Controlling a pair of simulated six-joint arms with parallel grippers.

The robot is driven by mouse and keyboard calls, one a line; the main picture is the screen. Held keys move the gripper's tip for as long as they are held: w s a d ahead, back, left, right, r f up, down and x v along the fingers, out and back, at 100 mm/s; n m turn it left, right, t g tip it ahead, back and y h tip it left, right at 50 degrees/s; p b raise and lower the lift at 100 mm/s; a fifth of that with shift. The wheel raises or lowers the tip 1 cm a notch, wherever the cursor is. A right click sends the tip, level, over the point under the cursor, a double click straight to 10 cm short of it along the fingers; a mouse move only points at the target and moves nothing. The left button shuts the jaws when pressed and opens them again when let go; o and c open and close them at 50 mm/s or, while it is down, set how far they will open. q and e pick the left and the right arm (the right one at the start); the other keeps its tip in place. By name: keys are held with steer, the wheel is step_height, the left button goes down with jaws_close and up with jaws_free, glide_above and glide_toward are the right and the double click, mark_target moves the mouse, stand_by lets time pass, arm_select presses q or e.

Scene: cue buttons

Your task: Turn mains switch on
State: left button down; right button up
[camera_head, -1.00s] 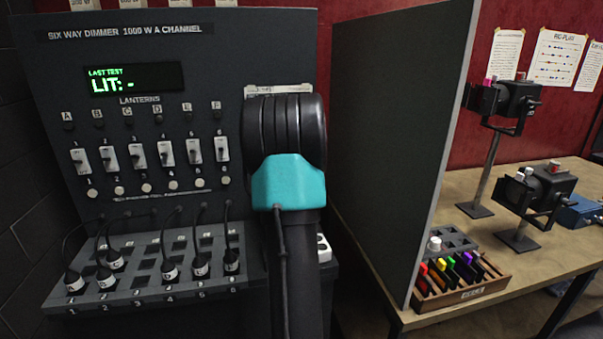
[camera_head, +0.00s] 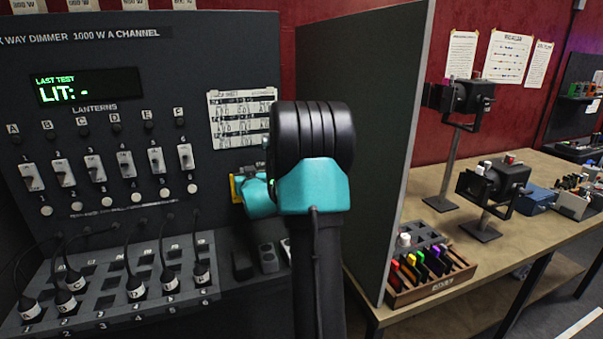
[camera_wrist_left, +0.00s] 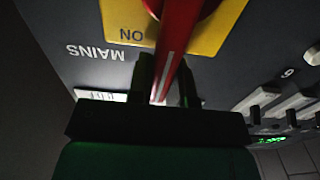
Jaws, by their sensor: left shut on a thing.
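The mains switch has a yellow plate (camera_head: 237,188) on the dimmer panel, mostly hidden behind my left arm in the head view. In the left wrist view, which is upside down, its yellow plate (camera_wrist_left: 222,28) carries the word ON and the panel reads MAINS. The red lever (camera_wrist_left: 180,38) runs from its hub past the word ON, on the ON-labelled side of the plate. My left gripper (camera_wrist_left: 166,80) is shut on the red lever, one finger on each side. In the head view its teal wrist (camera_head: 258,197) reaches the plate. My right gripper is not in view.
The dimmer panel has a row of lantern switches (camera_head: 125,165), a display (camera_head: 88,87) reading "LIT: -" and plugged cables (camera_head: 135,285). A dark partition (camera_head: 375,130) stands close right of my arm. Beyond it, a wooden table (camera_head: 545,225) holds lanterns and a filter box (camera_head: 435,280).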

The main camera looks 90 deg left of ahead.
arm_select(q)
steer(key=c, duration=1)
jaws_free()
steer(key=shift+c, duration=0.2)
steer(key=shift+d, duration=0.15)
steer(key=v, duration=1.7)
steer(key=shift+d+r, duration=0.1)
